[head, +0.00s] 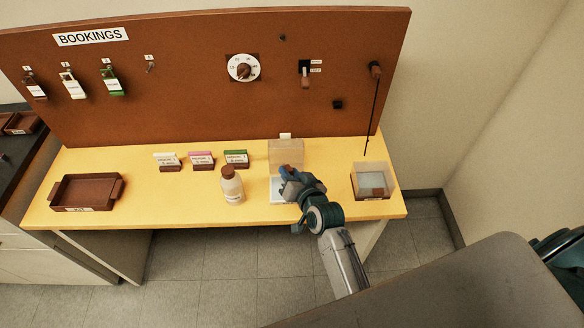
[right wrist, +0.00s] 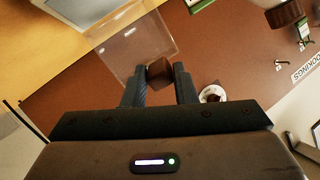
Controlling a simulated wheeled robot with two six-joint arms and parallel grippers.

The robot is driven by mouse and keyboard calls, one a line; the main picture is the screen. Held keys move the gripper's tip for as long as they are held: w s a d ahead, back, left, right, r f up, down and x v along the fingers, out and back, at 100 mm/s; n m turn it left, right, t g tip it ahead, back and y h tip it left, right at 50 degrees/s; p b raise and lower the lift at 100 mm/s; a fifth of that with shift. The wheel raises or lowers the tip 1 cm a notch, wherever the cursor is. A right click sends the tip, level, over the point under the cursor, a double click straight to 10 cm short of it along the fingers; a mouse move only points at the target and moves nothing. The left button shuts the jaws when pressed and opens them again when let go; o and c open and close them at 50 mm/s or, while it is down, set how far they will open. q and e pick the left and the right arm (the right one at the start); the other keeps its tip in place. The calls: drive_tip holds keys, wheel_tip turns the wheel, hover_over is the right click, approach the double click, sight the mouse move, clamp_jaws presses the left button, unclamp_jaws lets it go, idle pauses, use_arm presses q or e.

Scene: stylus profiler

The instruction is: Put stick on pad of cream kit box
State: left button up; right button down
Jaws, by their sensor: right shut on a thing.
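My right gripper (head: 288,174) is over the yellow desk's front middle, at a clear box (head: 286,152). It is shut on a small brown block (right wrist: 160,70). In the right wrist view the block sits between both fingertips, against or in front of a clear panel (right wrist: 130,42); I cannot tell whether they are joined. A pale flat pad (head: 277,190) lies partly hidden beside the gripper. A small labelled box with a cream top (head: 167,158) stands on the desk. A thin dark stick (head: 372,110) hangs from a brown knob at the board's right. My left gripper is not in view.
A white bottle with a brown cap (head: 232,186) stands left of my gripper. Pink-topped (head: 201,157) and green-topped boxes (head: 236,157) are behind it. A brown tray (head: 61,193) is at left, another clear-walled box (head: 359,181) at right. The brown board (head: 190,85) rises behind.

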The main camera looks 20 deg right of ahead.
drive_tip(key=shift+w, duration=0.15)
drive_tip(key=shift+f+b, duration=0.5)
drive_tip(key=shift+f, duration=0.45)
wheel_tip(320, 180, down, 4)
drive_tip(key=b, duration=0.2)
drive_tip(key=shift+b, duration=0.3)
drive_tip(key=shift+f+b, duration=0.5)
drive_tip(key=shift+f, duration=0.2)
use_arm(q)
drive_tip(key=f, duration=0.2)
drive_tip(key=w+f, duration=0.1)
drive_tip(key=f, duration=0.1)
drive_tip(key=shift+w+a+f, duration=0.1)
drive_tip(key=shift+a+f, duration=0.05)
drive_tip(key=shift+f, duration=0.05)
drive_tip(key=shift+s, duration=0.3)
use_arm(e)
drive_tip(key=c, duration=1.1)
unclamp_jaws()
drive_tip(key=shift+s, duration=0.2)
